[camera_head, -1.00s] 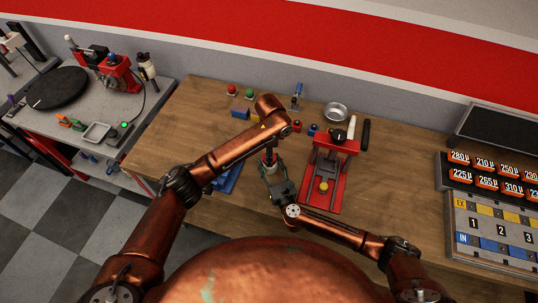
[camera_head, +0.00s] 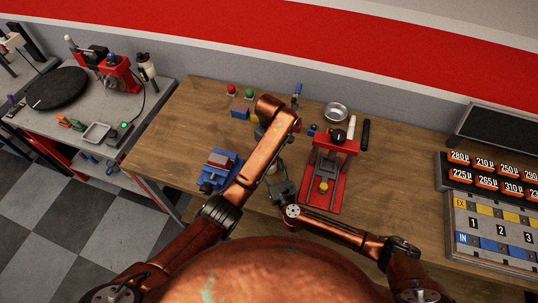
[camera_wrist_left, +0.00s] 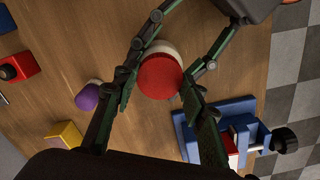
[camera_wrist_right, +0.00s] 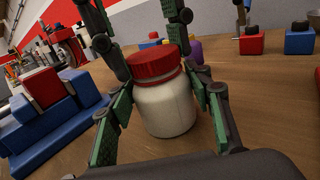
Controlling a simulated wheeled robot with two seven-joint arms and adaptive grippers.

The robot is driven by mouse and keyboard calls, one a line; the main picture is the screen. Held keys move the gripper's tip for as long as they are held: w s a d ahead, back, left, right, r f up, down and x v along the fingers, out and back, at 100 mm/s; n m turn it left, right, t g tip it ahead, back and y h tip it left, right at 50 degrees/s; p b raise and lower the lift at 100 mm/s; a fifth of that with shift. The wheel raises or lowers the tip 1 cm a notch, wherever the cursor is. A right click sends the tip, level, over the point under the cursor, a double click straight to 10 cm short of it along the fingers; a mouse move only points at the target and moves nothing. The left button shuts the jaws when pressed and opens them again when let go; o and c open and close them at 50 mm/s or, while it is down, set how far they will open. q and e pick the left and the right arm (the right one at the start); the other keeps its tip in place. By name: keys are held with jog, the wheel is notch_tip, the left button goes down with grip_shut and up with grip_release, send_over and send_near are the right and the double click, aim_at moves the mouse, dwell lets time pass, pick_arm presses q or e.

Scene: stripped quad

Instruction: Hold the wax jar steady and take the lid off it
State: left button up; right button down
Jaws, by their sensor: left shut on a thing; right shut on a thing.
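The wax jar (camera_wrist_right: 166,105) is a pale, rounded jar standing upright on the wooden bench. Its red lid (camera_wrist_right: 153,66) sits on top of it in the right wrist view. My right gripper (camera_wrist_right: 162,108) is shut on the jar's body, one finger on each side. My left gripper (camera_wrist_left: 159,86) comes from above and is shut on the lid (camera_wrist_left: 160,77), with its fingers on opposite sides. In the left wrist view a white rim shows past the lid's edge. In the head view my left arm hides most of the jar and my left gripper; my right gripper (camera_head: 283,190) shows.
A blue and red vise (camera_head: 218,170) stands left of the jar, close by. A red press-like fixture (camera_head: 328,175) stands right of it. A purple-topped bottle (camera_wrist_left: 88,96) and small coloured blocks sit near the jar. The bench's front edge is close.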

jog(key=shift+s+a, duration=0.1)
dwell(0.5)
jog(key=c, duration=0.9)
grip_release()
jog(key=shift+c, duration=0.2)
